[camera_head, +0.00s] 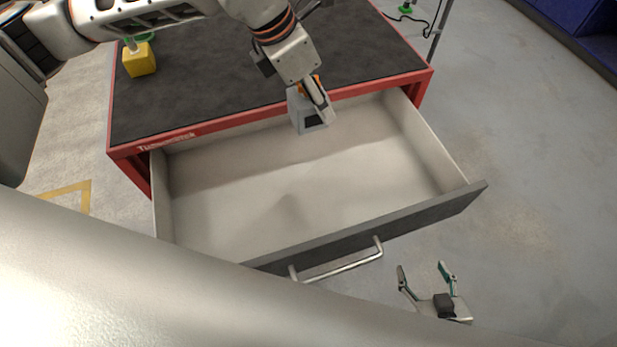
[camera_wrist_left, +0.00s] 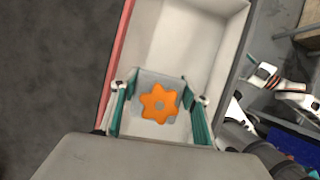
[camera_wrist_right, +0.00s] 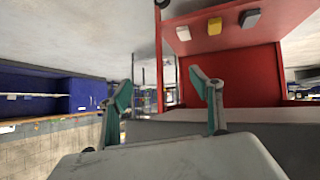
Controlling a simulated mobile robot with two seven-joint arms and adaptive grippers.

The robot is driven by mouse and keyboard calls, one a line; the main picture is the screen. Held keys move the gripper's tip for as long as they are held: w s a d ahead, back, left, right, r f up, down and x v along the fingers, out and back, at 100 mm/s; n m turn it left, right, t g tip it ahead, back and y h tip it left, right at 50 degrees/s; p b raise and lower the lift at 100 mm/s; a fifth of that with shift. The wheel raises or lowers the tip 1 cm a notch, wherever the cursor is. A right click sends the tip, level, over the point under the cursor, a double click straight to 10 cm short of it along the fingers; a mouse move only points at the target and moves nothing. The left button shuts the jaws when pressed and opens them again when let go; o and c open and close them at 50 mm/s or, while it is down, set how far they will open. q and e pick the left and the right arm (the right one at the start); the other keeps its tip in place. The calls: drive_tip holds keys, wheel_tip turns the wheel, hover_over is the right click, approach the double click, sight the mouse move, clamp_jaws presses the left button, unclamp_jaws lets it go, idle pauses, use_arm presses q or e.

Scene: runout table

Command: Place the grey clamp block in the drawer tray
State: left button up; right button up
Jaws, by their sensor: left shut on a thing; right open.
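The grey clamp block (camera_head: 305,112) with an orange star knob is held by my left gripper (camera_head: 318,98). In the left wrist view, the gripper (camera_wrist_left: 160,108) is shut on the block, with the orange knob (camera_wrist_left: 159,103) between its teal fingers. The block is over the back part of the open drawer tray (camera_head: 270,195); I cannot tell its exact height. The pale tray floor also shows in the left wrist view (camera_wrist_left: 185,40). My right gripper (camera_head: 426,275) is open and empty, in front of the drawer's handle side, and also shows in the right wrist view (camera_wrist_right: 168,100).
The red workbench (camera_head: 125,152) has a dark top (camera_head: 190,95). A yellow block (camera_head: 139,60) with a green top stands at its far left. The drawer front (camera_head: 430,215) carries a metal handle (camera_head: 345,265). The tray is empty. A blue cabinet (camera_head: 580,25) stands at far right.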

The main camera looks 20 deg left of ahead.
use_arm(q)
drive_tip(key=shift+d+f, duration=0.15)
drive_tip(key=shift+d, duration=0.25)
drive_tip(key=b, duration=0.2)
hover_over(317, 174)
wheel_tip(317, 174, down, 15)
drive_tip(key=shift+f, duration=0.5)
wheel_tip(317, 174, down, 3)
drive_tip(key=shift+f, duration=0.5)
drive_tip(key=shift+r, duration=0.1)
drive_tip(key=o, duration=1.6)
drive_tip(key=shift+f, duration=0.2)
